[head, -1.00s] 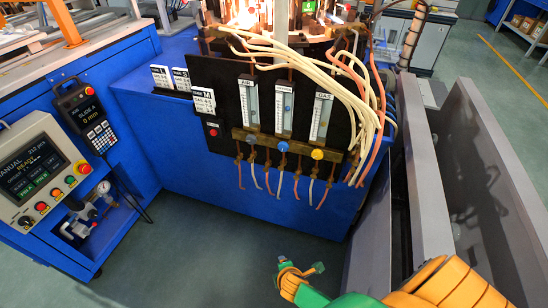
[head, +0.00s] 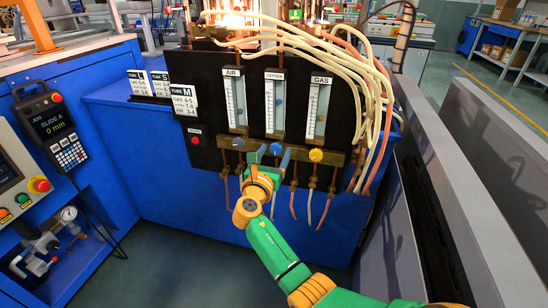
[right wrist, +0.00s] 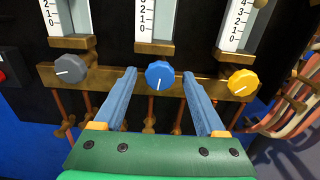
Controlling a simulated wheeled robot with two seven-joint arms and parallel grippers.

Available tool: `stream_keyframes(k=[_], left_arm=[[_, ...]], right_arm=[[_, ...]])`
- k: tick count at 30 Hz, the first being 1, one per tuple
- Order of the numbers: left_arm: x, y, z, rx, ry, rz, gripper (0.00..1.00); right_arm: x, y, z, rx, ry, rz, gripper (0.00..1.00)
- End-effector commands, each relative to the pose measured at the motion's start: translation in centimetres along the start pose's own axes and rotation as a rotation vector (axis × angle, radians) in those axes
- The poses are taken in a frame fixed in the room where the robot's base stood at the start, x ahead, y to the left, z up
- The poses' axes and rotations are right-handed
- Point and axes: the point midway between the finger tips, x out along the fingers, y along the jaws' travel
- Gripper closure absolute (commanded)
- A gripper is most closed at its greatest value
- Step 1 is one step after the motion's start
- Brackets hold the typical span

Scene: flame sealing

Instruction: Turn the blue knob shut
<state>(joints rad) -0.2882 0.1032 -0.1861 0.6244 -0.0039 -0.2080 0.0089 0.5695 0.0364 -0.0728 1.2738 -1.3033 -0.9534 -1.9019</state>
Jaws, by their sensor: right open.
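The blue knob (head: 277,149) is the middle one of three on the brass bar under the flowmeter marked OXYGEN. In the right wrist view the blue knob (right wrist: 159,74) has a white mark pointing down. My right gripper (head: 272,156) is open in front of the panel. In the right wrist view its two blue fingers (right wrist: 159,80) lie left and right of the knob, with a visible gap on each side. I cannot tell how far the tips are from the panel. My left gripper is not in view.
A grey knob (right wrist: 69,68) is left of the blue one and a yellow knob (right wrist: 242,82) right of it. Copper pipes hang below the brass bar (right wrist: 105,80). Pale hoses (head: 365,90) crowd the right side. Grey panels (head: 440,180) stand right of my arm.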

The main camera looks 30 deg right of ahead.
Motion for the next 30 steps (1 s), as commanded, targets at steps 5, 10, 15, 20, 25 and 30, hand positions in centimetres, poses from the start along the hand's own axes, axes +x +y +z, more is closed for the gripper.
stream_keyframes(k=[5, 10, 15, 20, 25, 30], left_arm=[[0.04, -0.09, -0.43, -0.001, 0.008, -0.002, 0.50], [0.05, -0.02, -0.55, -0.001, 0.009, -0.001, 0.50], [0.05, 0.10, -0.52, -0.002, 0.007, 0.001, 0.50], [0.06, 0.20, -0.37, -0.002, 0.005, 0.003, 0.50], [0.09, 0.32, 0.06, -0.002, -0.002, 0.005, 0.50], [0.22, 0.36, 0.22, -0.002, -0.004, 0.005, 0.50]], right_arm=[[0.17, 0.00, -0.03, 0.000, 0.001, 0.000, 0.27], [0.14, 0.01, -0.05, 0.000, 0.002, 0.001, 0.59], [0.13, 0.01, -0.07, 0.000, 0.002, 0.001, 1.00], [0.12, 0.01, -0.10, 0.005, 0.002, 0.001, 1.00], [0.11, 0.03, -0.15, 0.046, 0.003, 0.001, 1.00], [0.10, 0.07, -0.20, 0.145, 0.003, 0.002, 1.00]])
